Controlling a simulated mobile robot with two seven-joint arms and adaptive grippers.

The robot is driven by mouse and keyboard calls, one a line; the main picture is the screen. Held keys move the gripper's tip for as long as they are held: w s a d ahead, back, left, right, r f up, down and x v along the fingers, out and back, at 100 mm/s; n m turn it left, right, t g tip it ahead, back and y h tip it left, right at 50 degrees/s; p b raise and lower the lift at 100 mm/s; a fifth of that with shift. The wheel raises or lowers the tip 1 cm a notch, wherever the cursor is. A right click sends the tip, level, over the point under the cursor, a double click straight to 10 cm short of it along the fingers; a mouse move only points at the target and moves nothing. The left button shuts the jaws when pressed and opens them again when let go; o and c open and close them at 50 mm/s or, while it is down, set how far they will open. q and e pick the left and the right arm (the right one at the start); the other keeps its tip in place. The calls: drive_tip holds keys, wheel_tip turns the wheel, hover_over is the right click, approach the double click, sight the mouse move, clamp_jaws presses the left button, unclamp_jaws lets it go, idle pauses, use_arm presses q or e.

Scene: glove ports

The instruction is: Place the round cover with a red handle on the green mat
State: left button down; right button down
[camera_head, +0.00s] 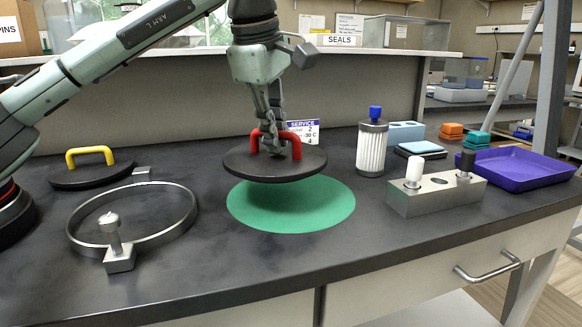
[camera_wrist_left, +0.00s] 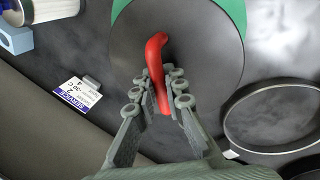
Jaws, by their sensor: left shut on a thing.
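The round dark cover (camera_head: 262,166) with a red handle (camera_head: 289,142) is held above the green mat (camera_head: 290,213) in the head view. My left gripper (camera_head: 275,148) is shut on the red handle. A gap shows between the cover and the front part of the mat, and the cover hides the mat's back part. In the left wrist view, the fingers (camera_wrist_left: 160,90) close around the red handle (camera_wrist_left: 158,62), with the cover (camera_wrist_left: 200,50) beneath and the green mat (camera_wrist_left: 234,8) showing past its edge. My right gripper is not in view.
A metal ring clamp (camera_head: 180,228) and a black cover with yellow handle (camera_head: 92,170) lie to the left. A white filter cartridge (camera_head: 371,150), a metal block (camera_head: 435,197) and a purple tray (camera_head: 515,167) stand to the right. The bench front is clear.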

sight(289, 157)
use_arm(q)
drive_tip(key=d, duration=0.1)
drive_tip(key=d+f, duration=0.1)
drive_tip(key=shift+s+d+f, duration=0.1)
drive_tip(key=shift+d+f, duration=0.15)
drive_tip(key=shift+d, duration=0.05)
drive_tip(key=shift+f, duration=1.95)
drive_tip(key=shift+f, duration=0.1)
drive_tip(key=c, duration=1.6)
unclamp_jaws()
drive_tip(key=v, duration=1.2)
drive_tip(key=shift+a, duration=0.1)
